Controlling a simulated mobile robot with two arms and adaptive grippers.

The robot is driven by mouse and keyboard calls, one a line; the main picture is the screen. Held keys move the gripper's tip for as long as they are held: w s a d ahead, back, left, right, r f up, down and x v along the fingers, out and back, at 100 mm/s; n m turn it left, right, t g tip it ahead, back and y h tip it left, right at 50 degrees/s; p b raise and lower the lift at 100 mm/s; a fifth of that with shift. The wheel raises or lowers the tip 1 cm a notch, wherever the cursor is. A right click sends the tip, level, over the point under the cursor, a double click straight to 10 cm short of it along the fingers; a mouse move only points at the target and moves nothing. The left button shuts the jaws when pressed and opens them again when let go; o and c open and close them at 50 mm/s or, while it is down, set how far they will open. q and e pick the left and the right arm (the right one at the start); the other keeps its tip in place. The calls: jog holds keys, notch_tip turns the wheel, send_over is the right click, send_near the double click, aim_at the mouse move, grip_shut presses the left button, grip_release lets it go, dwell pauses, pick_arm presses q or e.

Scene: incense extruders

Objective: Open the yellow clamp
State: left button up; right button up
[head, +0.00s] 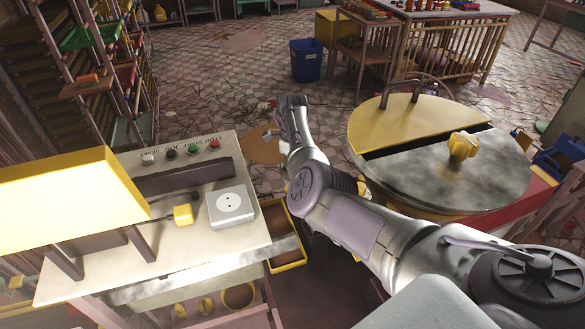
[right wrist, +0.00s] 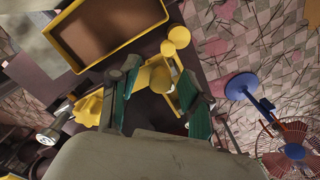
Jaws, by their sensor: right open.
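In the right wrist view my right gripper (right wrist: 159,76) is open, with its teal-padded fingers apart. Yellow parts, probably the yellow clamp (right wrist: 158,74), show between and just beyond the fingertips, with a gap visible to the fingers. I cannot tell whether the clamp is open or closed, and its lower part is hidden by the gripper. My left gripper is not in view.
A yellow tray (right wrist: 62,36) lies close to the clamp. In the head view a cream-topped bench (head: 100,280) stands left and a round-lidded drum (head: 440,180) with a yellow knob (head: 463,145) stands right. A blue bin (head: 306,60) is on the tiled floor behind.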

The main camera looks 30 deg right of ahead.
notch_tip(320, 180, up, 12)
dwell(0.6)
jog(key=shift+f, duration=0.1)
